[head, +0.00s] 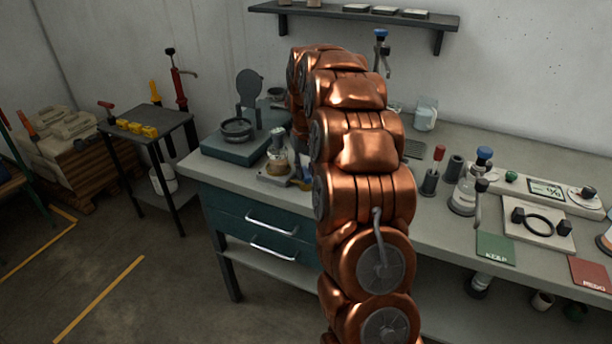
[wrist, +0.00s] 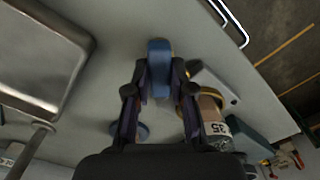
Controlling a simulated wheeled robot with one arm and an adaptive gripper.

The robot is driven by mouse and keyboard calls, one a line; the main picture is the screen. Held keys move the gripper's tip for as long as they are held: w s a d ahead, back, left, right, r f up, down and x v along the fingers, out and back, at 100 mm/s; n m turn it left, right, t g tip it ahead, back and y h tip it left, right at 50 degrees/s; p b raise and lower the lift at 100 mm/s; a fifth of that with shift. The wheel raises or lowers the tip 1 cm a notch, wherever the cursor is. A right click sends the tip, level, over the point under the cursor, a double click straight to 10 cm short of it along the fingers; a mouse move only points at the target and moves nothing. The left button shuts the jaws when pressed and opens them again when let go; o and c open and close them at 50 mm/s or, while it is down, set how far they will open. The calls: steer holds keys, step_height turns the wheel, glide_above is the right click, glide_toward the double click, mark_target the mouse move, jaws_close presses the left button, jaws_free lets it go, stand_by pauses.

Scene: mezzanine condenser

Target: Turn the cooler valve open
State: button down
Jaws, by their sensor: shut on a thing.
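My gripper (wrist: 160,80) shows in the wrist view with its two dark fingers on either side of a blue, rounded, upright-looking handle (wrist: 159,54). The fingers are shut on this blue handle, which I take to be the cooler valve's handle; no label on it is readable. In the head view my copper-coloured arm hides the gripper and most of the handle's surroundings. How far the valve is turned cannot be told.
A grey metal tray-like box (wrist: 40,50) is at the left of the wrist view. The bench (head: 440,215) carries several instruments.

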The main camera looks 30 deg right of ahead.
mark_target(305, 171)
steer(key=n+b, duration=0.1)
steer(key=n, duration=0.3)
steer(key=shift+n, duration=0.4)
stand_by(0.4)
steer(key=c, duration=1)
jaws_free()
steer(key=shift+r, duration=0.1)
step_height(305, 171, up, 12)
stand_by(0.4)
